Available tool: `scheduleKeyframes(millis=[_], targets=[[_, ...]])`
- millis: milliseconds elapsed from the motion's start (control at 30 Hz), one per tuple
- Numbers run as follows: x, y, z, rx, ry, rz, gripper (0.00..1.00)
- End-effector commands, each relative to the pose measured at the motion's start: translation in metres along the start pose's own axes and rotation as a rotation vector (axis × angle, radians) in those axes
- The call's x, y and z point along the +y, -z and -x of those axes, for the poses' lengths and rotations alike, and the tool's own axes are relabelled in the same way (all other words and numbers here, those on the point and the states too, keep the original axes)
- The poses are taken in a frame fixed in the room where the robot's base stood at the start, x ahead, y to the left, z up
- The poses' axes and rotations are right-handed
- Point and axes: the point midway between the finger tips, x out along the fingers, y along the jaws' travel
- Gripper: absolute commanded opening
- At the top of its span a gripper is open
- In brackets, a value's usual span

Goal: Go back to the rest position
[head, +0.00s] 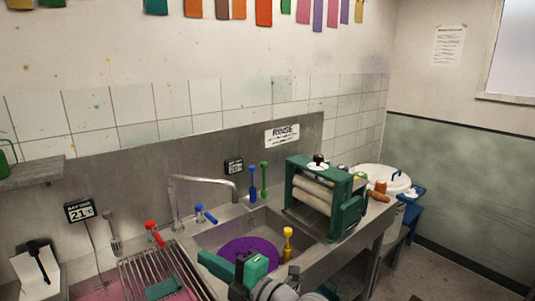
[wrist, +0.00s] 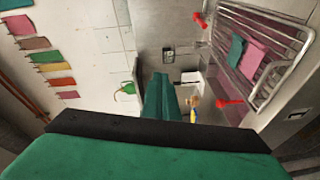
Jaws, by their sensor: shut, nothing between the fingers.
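My gripper (head: 205,257) shows at the bottom middle of the head view, in front of the sink. Its green fingers point left, toward the wire rack, and my wrist is behind them. In the wrist view my gripper (wrist: 160,80) has its green fingers together, with nothing held between them. It looks clear of the surfaces around it, though its exact height is hard to tell.
The steel sink (head: 313,243) holds a purple disc (head: 250,250) and a yellow-handled tool (head: 287,243). A tap (head: 203,181) stands behind. A wire rack (head: 165,268) lies left; a green roller press (head: 325,199) stands right. Open floor (head: 445,270) shows at far right.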

Motion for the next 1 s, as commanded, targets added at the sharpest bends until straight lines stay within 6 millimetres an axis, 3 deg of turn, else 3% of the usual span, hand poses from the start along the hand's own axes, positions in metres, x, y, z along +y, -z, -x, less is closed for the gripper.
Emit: scheduleKeyframes(millis=[333,533,767,1000], targets=[[-0.035,-0.014,-0.001,-0.076,-0.053,-0.189,0.0],[-0.069,-0.026,0.003,-0.148,-0.101,-0.347,0.0],[-0.137,-0.04,0.022,-0.289,-0.193,-0.619,0.0],[-0.212,-0.043,0.059,-0.449,-0.302,-0.868,0.0]])
